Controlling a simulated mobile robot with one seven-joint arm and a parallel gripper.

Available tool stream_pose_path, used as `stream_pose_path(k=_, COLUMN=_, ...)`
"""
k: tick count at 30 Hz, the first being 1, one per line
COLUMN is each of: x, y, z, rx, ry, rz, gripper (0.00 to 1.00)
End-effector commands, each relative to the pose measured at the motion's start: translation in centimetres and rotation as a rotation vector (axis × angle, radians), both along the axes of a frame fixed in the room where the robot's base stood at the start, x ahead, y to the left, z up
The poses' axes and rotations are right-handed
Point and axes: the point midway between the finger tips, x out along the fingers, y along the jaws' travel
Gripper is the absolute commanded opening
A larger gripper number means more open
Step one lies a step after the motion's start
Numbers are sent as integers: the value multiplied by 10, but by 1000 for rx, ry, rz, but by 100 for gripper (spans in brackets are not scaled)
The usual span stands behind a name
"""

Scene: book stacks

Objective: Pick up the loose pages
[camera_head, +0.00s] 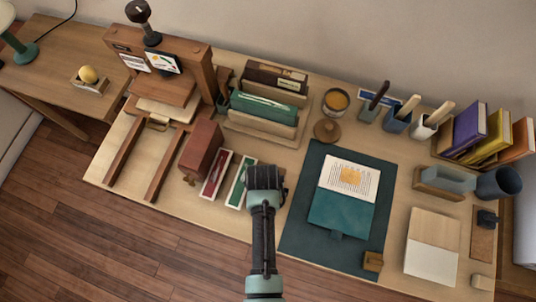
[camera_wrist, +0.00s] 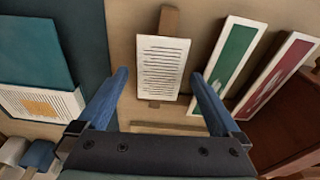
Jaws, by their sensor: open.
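The loose pages (camera_wrist: 163,62) are a small white block with printed lines, lying on a wooden strip (camera_wrist: 169,20) on the table in the wrist view. My gripper (camera_wrist: 160,78) is open, with one blue finger on each side of the pages; the pages show between and beyond the fingertips, and I cannot tell their height above the table. In the head view my gripper (camera_head: 266,190) hides that spot. A teal cover (camera_head: 341,212) with an illustrated page (camera_head: 349,177) lies on the dark mat (camera_head: 300,235).
Green (camera_head: 240,182) and red (camera_head: 215,175) panels lie close beside my gripper. A brown block (camera_head: 201,149) and a wooden press (camera_head: 160,95) stand further left. A file rack (camera_head: 265,125) stands behind. Books (camera_head: 468,127) and cups are at the back right.

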Motion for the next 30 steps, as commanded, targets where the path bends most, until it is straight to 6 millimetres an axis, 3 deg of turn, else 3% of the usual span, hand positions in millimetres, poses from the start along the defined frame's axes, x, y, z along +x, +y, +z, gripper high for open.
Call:
stream_pose_path(k=3, x=0, y=0, z=0, rx=0, ry=0, rz=0, gripper=96)
stream_pose_path(k=15, x=0, y=0, z=1, rx=0, ry=-1, rz=0, gripper=24)
stream_pose_path(k=24, x=0, y=0, z=2, rx=0, ry=-1, rz=0, gripper=22)
stream_pose_path(k=30, x=1, y=0, z=17, rx=0, ry=-3, rz=0, gripper=22)
